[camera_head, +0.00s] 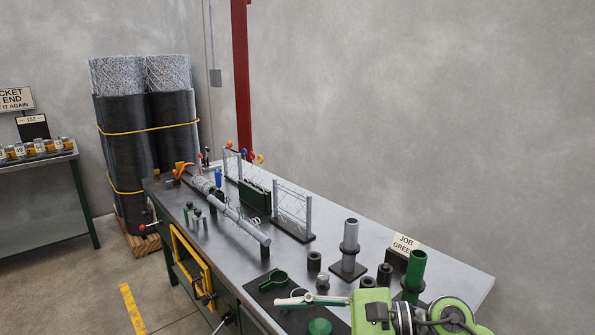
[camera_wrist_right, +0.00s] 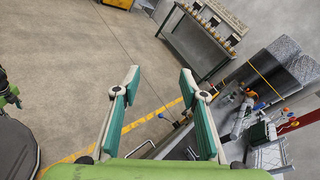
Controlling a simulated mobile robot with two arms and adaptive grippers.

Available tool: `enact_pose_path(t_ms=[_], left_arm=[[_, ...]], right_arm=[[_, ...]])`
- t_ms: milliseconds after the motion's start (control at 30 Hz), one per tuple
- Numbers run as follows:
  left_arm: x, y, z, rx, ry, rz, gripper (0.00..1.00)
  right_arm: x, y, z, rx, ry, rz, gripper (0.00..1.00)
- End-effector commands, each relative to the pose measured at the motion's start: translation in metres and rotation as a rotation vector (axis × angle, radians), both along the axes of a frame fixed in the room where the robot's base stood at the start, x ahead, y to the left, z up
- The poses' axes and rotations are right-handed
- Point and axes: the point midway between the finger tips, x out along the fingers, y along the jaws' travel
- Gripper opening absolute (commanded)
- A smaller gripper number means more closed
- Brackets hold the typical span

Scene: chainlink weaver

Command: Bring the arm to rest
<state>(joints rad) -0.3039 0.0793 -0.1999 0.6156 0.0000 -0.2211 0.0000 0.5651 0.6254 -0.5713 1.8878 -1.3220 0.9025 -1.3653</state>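My right gripper (camera_head: 284,300) reaches in from the lower right in the head view, above the front part of the grey workbench (camera_head: 345,217). In the right wrist view its two green-padded fingers (camera_wrist_right: 160,80) are wide apart with nothing between them. My left gripper does not show in the head view. A dark and green part at the far left edge of the wrist view is too cut off to make out.
The bench bears a long roller (camera_head: 240,226), small mesh fence panels (camera_head: 292,208), a grey post (camera_head: 350,240), a green tube (camera_head: 414,272) and a green tool (camera_head: 272,281) on a dark mat. Tall mesh rolls (camera_head: 148,130) stand behind. Open floor lies left.

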Motion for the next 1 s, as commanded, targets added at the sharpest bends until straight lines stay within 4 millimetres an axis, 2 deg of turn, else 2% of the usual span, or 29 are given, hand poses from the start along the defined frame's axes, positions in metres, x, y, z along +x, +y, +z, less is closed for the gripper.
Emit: enact_pose_path(t_ms=[33,100,200,267,300,367,467,567,600,667,733,767,800,900,1000], left_arm=[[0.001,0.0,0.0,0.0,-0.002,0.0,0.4],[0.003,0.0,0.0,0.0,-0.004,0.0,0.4],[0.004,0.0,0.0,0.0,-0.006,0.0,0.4],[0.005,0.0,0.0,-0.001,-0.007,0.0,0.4],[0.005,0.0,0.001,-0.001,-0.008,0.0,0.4],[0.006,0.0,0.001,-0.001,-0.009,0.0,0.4],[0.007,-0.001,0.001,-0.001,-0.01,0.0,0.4],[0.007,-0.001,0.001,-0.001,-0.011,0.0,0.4],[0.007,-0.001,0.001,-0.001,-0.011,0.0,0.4],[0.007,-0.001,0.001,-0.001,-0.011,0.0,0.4],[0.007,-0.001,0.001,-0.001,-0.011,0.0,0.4],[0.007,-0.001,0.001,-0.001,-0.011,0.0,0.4],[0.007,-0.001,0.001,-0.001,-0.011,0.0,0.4],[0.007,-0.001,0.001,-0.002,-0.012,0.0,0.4],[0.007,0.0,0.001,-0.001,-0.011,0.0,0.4]], right_arm=[[-0.002,0.01,0.021,0.154,0.097,-0.051,0.39],[0.003,0.01,0.052,0.375,0.251,-0.131,0.39],[0.019,-0.009,0.084,0.685,0.495,-0.248,0.39],[0.032,-0.03,0.093,0.868,0.653,-0.318,0.39],[0.041,-0.047,0.094,0.99,0.76,-0.368,0.39],[0.053,-0.074,0.088,1.169,0.924,-0.441,0.39],[0.067,-0.123,0.056,1.465,1.198,-0.573,0.39],[0.067,-0.169,0.001,1.757,1.466,-0.718,0.39],[0.061,-0.185,-0.025,1.872,1.567,-0.781,0.39],[0.048,-0.204,-0.065,2.034,1.704,-0.877,0.39],[0.025,-0.22,-0.111,2.212,1.844,-0.998,0.39],[0.012,-0.225,-0.13,-2.271,-1.885,1.045,0.39],[-0.006,-0.229,-0.154,-2.175,-1.791,1.029,0.39],[-0.053,-0.235,-0.203,-1.967,-1.581,0.998,0.39],[-0.097,-0.234,-0.235,-1.811,-1.412,0.981,0.39]])
